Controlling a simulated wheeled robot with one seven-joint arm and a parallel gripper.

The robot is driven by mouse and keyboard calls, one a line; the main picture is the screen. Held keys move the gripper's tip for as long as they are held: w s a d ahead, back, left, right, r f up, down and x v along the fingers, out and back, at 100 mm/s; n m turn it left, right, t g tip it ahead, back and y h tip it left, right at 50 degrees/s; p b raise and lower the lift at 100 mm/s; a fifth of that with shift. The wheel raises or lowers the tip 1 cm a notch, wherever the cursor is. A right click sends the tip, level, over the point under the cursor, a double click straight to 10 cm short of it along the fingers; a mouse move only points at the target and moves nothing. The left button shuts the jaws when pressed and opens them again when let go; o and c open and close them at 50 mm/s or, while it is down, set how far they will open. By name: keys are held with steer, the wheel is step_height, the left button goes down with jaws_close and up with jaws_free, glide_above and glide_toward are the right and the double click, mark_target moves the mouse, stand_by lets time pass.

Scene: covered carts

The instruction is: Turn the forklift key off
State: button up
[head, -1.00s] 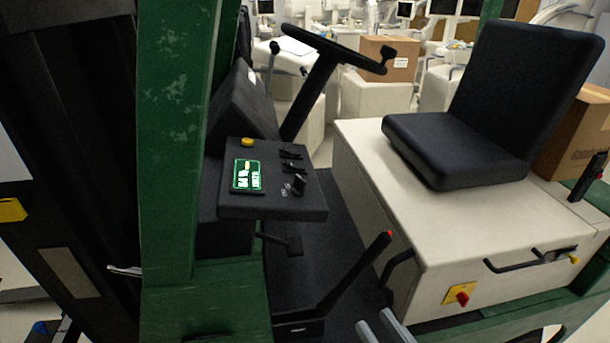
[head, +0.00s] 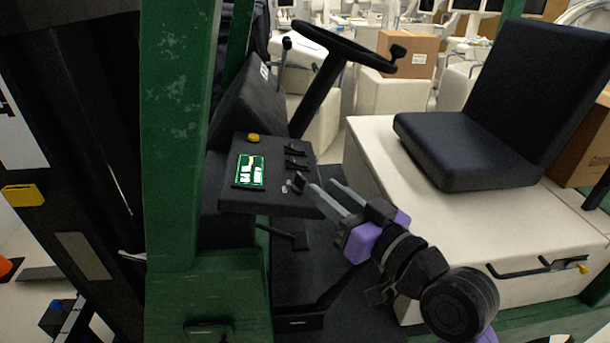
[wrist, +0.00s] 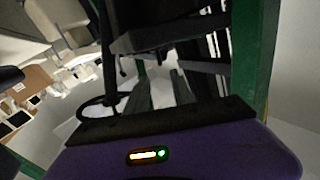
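The forklift's dark control panel (head: 262,207) carries a lit green display (head: 250,170). The small black key (head: 297,182) stands at the panel's lower right corner, beside small pale markings. My gripper (head: 320,186) reaches in from the lower right. Its two grey fingers are apart with nothing visible between them. The left fingertip is close to the key's right side; I cannot tell whether they touch. The wrist view also shows the fingers apart (wrist: 162,82), with dark forklift parts beyond; I cannot make out the key there.
A yellow button (head: 253,138) and black levers (head: 295,150) sit on the panel. The steering wheel (head: 340,42) rises behind. A green post (head: 175,130) stands left of the panel. The black seat (head: 455,150) on its cream base (head: 370,140) is to the right.

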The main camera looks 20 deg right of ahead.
mark_target(306, 181)
steer(key=shift+w+a+f, duration=0.25)
steer(key=shift+w+a, duration=0.05)
steer(key=shift+w, duration=0.1)
steer(key=p+x, duration=0.2)
steer(key=x, duration=0.5)
steer(key=shift+f, duration=0.1)
jaws_close()
